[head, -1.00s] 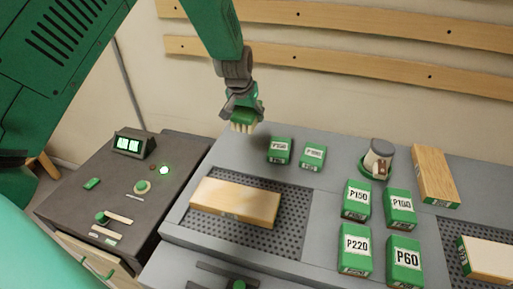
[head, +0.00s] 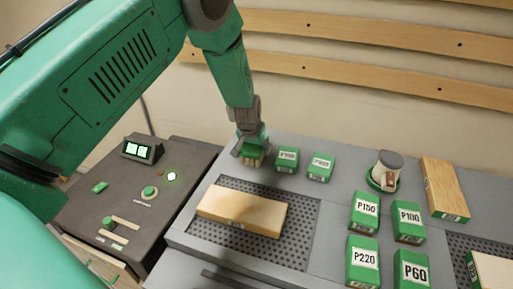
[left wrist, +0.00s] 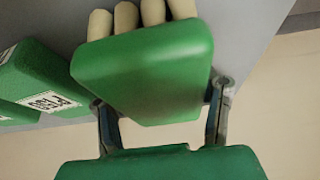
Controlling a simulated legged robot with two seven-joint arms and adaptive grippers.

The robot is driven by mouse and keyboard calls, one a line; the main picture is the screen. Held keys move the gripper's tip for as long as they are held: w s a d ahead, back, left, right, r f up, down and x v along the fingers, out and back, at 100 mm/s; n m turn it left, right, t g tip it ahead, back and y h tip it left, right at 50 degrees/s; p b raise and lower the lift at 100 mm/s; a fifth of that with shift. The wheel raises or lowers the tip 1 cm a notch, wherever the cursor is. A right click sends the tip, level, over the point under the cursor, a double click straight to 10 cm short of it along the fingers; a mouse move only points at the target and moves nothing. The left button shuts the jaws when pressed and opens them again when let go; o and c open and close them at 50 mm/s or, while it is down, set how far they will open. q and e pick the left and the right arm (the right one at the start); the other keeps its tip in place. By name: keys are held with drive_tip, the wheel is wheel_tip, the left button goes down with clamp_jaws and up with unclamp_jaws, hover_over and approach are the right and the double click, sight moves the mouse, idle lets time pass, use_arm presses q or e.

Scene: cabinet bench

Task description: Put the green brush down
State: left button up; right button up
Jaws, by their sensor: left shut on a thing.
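The green brush (head: 254,153) has a green block body with pale bristle tufts along its lower side. My left gripper (head: 250,146) is shut on it, near the back left of the grey bench top (head: 330,205). In the left wrist view the brush (left wrist: 145,70) sits between the two fingers of the left gripper (left wrist: 165,108), its bristles towards the bench surface. The bristles are at or just above the bench; I cannot tell whether they touch. My right gripper is not in view.
Small green P-labelled blocks (head: 287,159) (head: 320,167) stand just right of the brush. A wooden board (head: 242,211) lies on the perforated mat in front. Several more labelled blocks (head: 364,212), a grey-topped cup (head: 388,168) and a wooden block (head: 443,187) stand further right.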

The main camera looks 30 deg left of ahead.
use_arm(q)
drive_tip(key=shift+s+a+f, duration=0.1)
drive_tip(key=shift+a+f, duration=0.05)
drive_tip(key=shift+f, duration=0.1)
drive_tip(key=o, duration=1.1)
drive_tip(key=shift+f, duration=0.15)
drive_tip(key=shift+r, duration=0.3)
drive_tip(key=v, duration=1.2)
drive_tip(key=shift+r, duration=0.1)
drive_tip(key=shift+a, duration=0.1)
